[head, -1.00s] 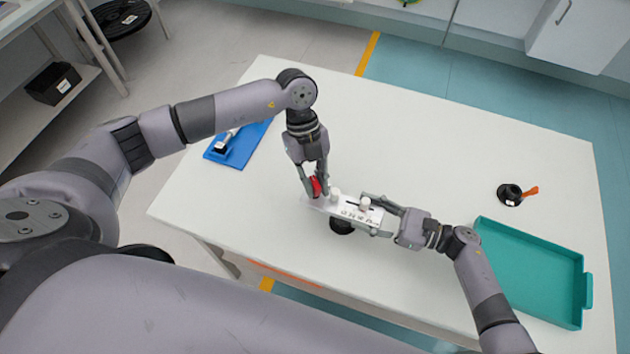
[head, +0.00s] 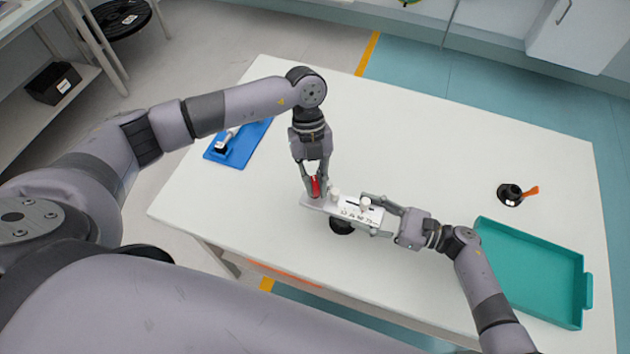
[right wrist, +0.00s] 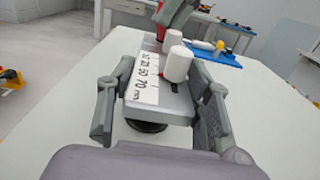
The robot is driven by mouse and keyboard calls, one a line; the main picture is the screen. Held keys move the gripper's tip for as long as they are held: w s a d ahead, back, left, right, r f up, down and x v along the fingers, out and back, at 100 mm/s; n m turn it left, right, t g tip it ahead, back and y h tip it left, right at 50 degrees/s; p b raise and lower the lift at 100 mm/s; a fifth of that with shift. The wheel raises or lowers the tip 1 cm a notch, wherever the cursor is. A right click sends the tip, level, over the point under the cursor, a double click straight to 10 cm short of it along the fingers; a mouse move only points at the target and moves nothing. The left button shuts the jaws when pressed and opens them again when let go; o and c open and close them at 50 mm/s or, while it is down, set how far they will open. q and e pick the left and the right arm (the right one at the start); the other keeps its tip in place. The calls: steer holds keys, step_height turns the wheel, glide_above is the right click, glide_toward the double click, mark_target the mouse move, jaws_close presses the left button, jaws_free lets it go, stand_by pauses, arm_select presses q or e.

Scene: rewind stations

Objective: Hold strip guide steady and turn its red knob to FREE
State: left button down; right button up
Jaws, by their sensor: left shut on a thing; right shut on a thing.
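The strip guide (head: 350,214) is a light grey bar with a printed scale and white rollers, on a dark round base (head: 342,227) on the table. It also shows in the right wrist view (right wrist: 158,97). Its red knob (head: 315,186) is at the left end. My left gripper (head: 313,190) comes down from above and is shut on the red knob. My right gripper (head: 374,216) is shut on the right end of the guide, one finger along each side. The knob's marking cannot be read.
A teal tray (head: 482,262) lies at the table's right. A black round thing with an orange handle (head: 510,194) stands behind it. A blue board with a tool (head: 240,147) lies at the back left. The middle back of the white table (head: 420,140) is clear.

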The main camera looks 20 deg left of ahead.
arm_select(q)
steer(key=m, duration=0.2)
steer(key=m+y, duration=0.1)
steer(key=m, duration=0.1)
steer(key=shift+m+g+y, duration=0.3)
steer(key=shift+g, duration=0.1)
steer(key=m+y, duration=0.1)
steer(key=m, duration=0.3)
steer(key=shift+m+y, duration=0.3)
steer(key=shift+y, duration=0.1)
steer(key=m+y, duration=0.1)
steer(key=m, duration=0.2)
steer(key=m+t+y, duration=0.1)
steer(key=m, duration=0.2)
arm_select(e)
steer(key=shift+d, duration=0.1)
arm_select(q)
steer(key=shift+m, duration=0.3)
steer(key=c, duration=1.9)
jaws_free()
